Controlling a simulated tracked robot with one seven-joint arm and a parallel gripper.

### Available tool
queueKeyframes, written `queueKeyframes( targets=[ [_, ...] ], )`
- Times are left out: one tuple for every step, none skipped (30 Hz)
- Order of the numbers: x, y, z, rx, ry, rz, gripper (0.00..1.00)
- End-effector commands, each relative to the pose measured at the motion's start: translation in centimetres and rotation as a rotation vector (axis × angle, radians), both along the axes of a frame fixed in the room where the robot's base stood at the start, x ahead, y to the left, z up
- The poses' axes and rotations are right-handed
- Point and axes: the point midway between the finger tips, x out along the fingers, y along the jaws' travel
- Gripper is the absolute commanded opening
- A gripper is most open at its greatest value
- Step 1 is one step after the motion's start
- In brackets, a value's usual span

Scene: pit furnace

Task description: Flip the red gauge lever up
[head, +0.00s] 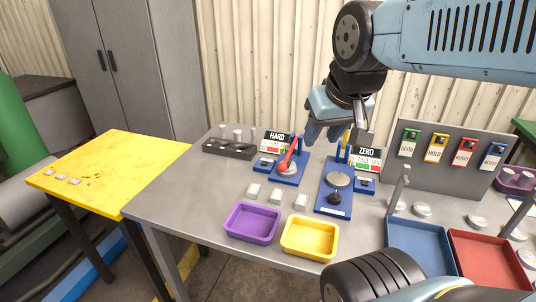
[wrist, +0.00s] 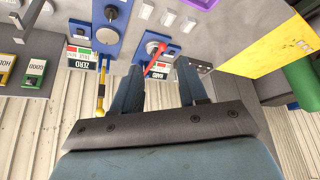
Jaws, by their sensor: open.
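The red lever (head: 291,154) stands tilted on a blue base (head: 279,175) with a round metal disc, beside the sign marked HARD (head: 277,143). My gripper (head: 318,141) is open and empty, close to the lever's upper right in the head view. In the wrist view the fingers of my gripper (wrist: 158,72) are spread, and the red lever (wrist: 156,57) shows between their tips. I cannot tell how far in depth the lever is from the fingers. No contact is visible.
A yellow lever (wrist: 100,91) stands on the neighbouring blue ZERO station (head: 331,207). A grey block with pegs (head: 229,149) is to the left. Purple (head: 251,223) and yellow (head: 310,238) trays and small pale blocks (head: 277,197) lie in front. A grey tag panel (head: 446,170) stands right.

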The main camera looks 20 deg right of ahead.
Motion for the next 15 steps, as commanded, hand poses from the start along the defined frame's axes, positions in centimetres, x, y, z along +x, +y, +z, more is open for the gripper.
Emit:
queueKeyframes(
  targets=[
    [0.00,0.00,0.01,0.000,0.000,0.000,0.43],
    [-0.01,0.00,0.00,0.000,0.000,0.000,0.43],
    [-0.01,0.00,0.00,0.000,0.000,0.000,0.43],
    [-0.01,0.00,0.00,0.000,0.000,0.000,0.43],
    [-0.01,0.00,0.00,0.000,0.000,0.000,0.43],
    [-0.01,0.00,0.00,0.000,0.000,0.000,0.43],
    [-0.01,0.00,0.00,0.000,0.000,0.000,0.43],
    [-0.01,0.00,0.00,0.000,0.000,0.000,0.43],
    [-0.01,0.00,0.00,0.000,0.000,0.000,0.43],
    [-0.01,0.00,0.00,0.000,0.000,0.000,0.43],
    [-0.01,0.00,0.00,0.000,0.000,0.000,0.44],
    [0.00,0.00,0.01,0.000,0.000,0.000,0.48],
    [0.07,0.00,0.05,0.000,0.001,0.000,0.51],
    [0.16,0.01,0.08,-0.001,0.003,0.000,0.54],
    [0.36,0.01,0.10,-0.002,0.008,-0.001,0.58]
  ],
)
